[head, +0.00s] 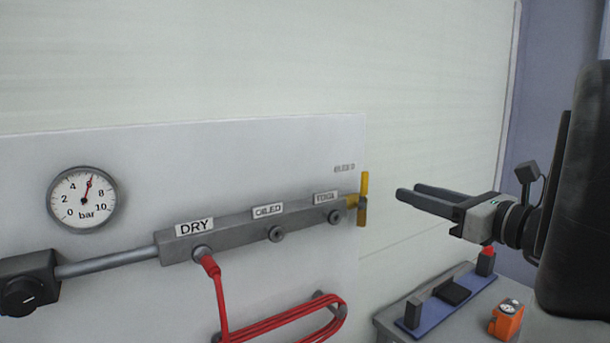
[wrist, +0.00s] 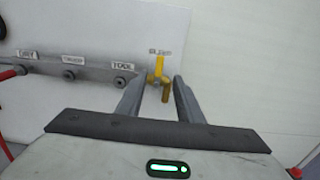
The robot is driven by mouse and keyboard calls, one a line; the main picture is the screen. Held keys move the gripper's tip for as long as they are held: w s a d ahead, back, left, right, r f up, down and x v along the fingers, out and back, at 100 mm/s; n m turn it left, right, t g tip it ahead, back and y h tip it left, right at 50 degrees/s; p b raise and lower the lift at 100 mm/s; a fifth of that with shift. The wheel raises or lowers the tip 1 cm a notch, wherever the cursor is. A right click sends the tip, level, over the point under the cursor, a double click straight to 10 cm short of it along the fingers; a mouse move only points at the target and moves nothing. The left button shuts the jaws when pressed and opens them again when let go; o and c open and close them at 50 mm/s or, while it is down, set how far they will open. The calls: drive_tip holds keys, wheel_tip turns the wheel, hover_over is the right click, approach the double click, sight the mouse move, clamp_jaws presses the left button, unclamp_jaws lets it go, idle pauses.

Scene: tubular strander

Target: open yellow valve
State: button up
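The yellow valve (head: 363,199) sits at the right end of a grey manifold bar on a wall panel. Its handle stands roughly upright, across the line of the bar. In the wrist view the valve (wrist: 166,91) appears between my two fingers, ahead of the fingertips. My gripper (head: 408,192) is in the head view to the right of the valve, pointing left at it, with a gap between them. The fingers also show in the wrist view (wrist: 158,84), spread apart with nothing held.
The manifold (head: 250,228) has ports labelled DRY, OILED and TOOL. A red hose (head: 216,290) hangs from the DRY port. A gauge (head: 82,200) and a black regulator (head: 28,284) are at left. A bench (head: 385,325) with a blue fixture and an orange device (head: 506,320) stands below my gripper.

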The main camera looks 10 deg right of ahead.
sight(366, 178)
drive_tip(key=x, duration=1.4)
drive_tip(key=shift+w+a+p, duration=0.1)
drive_tip(key=shift+w+p, duration=0.2)
drive_tip(key=shift+p, duration=0.05)
clamp_jaws()
